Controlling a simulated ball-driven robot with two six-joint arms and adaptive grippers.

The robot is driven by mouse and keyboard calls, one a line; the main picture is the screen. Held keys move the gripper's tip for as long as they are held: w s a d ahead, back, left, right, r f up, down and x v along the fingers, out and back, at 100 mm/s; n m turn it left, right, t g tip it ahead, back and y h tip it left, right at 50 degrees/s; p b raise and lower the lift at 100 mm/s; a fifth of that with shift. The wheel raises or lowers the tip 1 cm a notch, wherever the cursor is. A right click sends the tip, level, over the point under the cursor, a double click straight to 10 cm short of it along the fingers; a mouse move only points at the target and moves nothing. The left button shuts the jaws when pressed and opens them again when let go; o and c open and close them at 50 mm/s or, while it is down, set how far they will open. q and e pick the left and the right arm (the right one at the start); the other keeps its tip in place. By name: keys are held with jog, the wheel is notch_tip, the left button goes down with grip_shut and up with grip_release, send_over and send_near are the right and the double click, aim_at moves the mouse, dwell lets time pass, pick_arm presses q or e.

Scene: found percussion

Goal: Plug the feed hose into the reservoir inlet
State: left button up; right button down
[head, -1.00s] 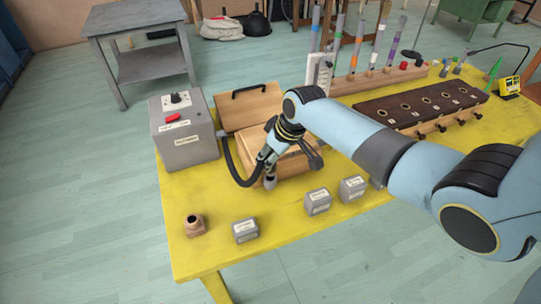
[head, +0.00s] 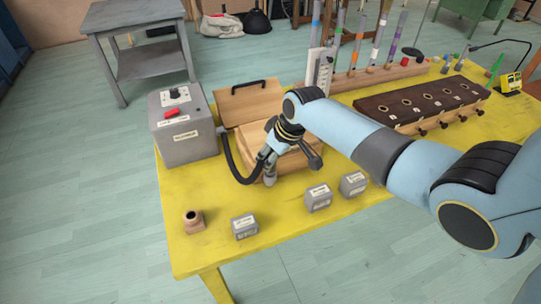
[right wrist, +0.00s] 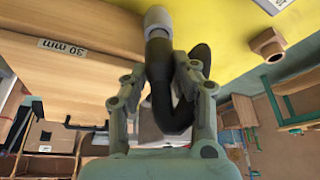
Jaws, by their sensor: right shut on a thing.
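The black feed hose (head: 229,160) runs from the grey blower box (head: 185,150) and bends down to my right gripper (head: 266,162). My right gripper is shut on the hose near its grey end cuff (head: 270,180), which points down beside the wooden reservoir box (head: 287,165). In the right wrist view the gripper (right wrist: 163,78) has its fingers on both sides of the black hose (right wrist: 161,88), with the grey cuff (right wrist: 156,18) beyond. A wooden fitting with a round hole (head: 194,222) stands on the table, apart from the cuff. I cannot tell any inlet on the reservoir. My left gripper is not in view.
Several grey label blocks, one here (head: 245,227), stand along the front of the yellow table (head: 205,260). A dark board with holes (head: 420,105) and coloured tubes stand at the right back.

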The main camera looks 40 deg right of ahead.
jog(key=shift+f+b, duration=0.5)
jog(key=shift+f, duration=0.3)
jog(key=c, duration=1)
grip_release()
jog(key=shift+v, duration=6)
